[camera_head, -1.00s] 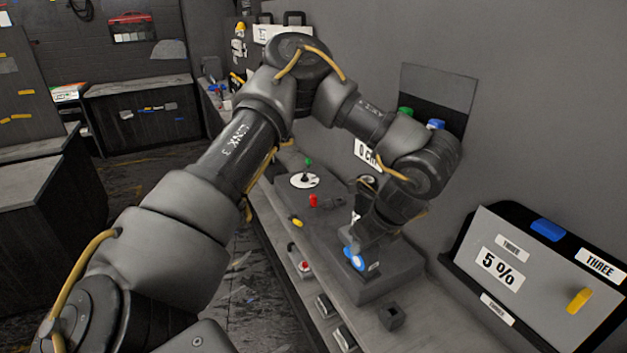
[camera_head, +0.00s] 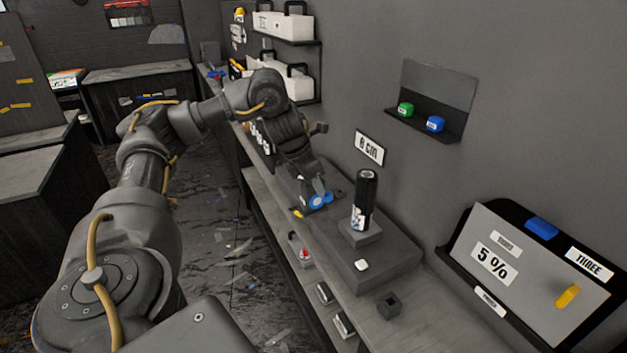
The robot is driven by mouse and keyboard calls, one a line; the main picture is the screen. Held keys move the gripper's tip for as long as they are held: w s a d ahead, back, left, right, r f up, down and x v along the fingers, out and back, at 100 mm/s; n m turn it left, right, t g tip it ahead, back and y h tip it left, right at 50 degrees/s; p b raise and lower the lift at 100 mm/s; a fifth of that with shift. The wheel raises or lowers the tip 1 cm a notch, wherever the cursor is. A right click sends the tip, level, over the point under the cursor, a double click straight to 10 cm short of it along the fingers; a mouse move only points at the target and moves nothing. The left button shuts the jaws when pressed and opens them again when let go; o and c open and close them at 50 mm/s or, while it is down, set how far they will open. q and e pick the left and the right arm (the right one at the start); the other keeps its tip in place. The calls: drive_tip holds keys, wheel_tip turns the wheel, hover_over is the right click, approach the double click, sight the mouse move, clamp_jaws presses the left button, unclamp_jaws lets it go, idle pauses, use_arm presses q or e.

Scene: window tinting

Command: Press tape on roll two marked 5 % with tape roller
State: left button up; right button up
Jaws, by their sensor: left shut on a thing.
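My left gripper (camera_head: 307,186) is shut on a dark tool with blue round parts (camera_head: 320,200), which looks like the tape roller. It holds the tool low over the bench, left of a black roll (camera_head: 363,200). The roll stands upright on a small grey block and has a light top and a pale label low on its side. The label is too small to read. My right gripper is out of view.
A small white piece (camera_head: 361,265) lies on the bench's raised slab. A dark open box (camera_head: 389,306) stands in front. Green (camera_head: 405,110) and blue (camera_head: 435,124) pieces sit on a wall shelf. The slab's front right is mostly clear.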

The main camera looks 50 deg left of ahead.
use_arm(q)
drive_tip(key=shift+a+r, duration=0.1)
drive_tip(key=shift+a, duration=0.05)
drive_tip(key=w+d+b, duration=0.1)
drive_tip(key=w+d, duration=0.1)
drive_tip(key=w, duration=0.5)
drive_tip(key=shift+d, duration=0.15)
drive_tip(key=shift+w, duration=0.3)
idle(0.8)
drive_tip(key=shift+w+d+p, duration=0.2)
drive_tip(key=shift+w, duration=0.45)
drive_tip(key=shift+w+d+p, duration=0.25)
drive_tip(key=shift+w, duration=0.4)
drive_tip(key=shift+w+d+p, duration=0.2)
drive_tip(key=shift+w, duration=0.45)
idle(1.1)
drive_tip(key=shift+s+a, duration=0.3)
drive_tip(key=shift+s, duration=0.65)
drive_tip(key=shift+s+a, duration=0.3)
drive_tip(key=shift+s, duration=0.65)
drive_tip(key=shift+s+a, duration=0.3)
drive_tip(key=shift+s, duration=0.65)
